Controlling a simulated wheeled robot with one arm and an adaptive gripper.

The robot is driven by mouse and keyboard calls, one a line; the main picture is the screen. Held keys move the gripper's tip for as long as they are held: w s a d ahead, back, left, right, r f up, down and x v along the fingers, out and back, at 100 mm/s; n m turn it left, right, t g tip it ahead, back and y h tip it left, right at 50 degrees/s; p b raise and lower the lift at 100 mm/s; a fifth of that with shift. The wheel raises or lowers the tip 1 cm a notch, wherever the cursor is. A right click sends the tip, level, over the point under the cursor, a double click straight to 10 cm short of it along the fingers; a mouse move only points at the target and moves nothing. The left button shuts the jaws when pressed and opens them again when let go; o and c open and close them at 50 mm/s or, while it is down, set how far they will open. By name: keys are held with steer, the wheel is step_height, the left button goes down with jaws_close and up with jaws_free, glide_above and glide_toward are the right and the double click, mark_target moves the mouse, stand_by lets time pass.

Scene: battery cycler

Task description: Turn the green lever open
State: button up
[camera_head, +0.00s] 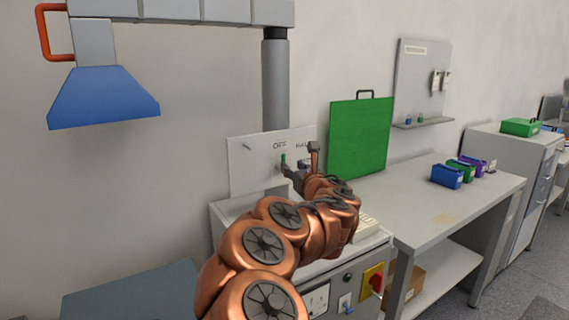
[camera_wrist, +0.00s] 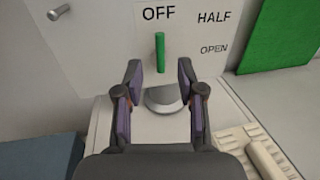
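The green lever (camera_wrist: 160,53) stands upright on the white panel (camera_wrist: 110,50), just below the label OFF; HALF and OPEN are printed to its right. In the head view the lever (camera_head: 283,162) shows small, beside my gripper (camera_head: 300,160). In the wrist view my gripper (camera_wrist: 160,88) is open and empty, its two dark fingers with purple pads spread left and right below the lever. I see no contact with the lever. A grey round knob-like base (camera_wrist: 163,98) lies between the fingers.
A green board (camera_head: 360,138) with a handle stands right of the panel. A beige ridged block (camera_wrist: 265,155) lies at the lower right in the wrist view. A metal peg (camera_wrist: 58,12) sticks out of the panel at upper left. A blue hood (camera_head: 103,98) hangs at left.

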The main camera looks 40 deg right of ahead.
mark_target(284, 159)
steer(key=shift+p+x, duration=0.8)
steer(key=shift+x, duration=2.9)
jaws_close()
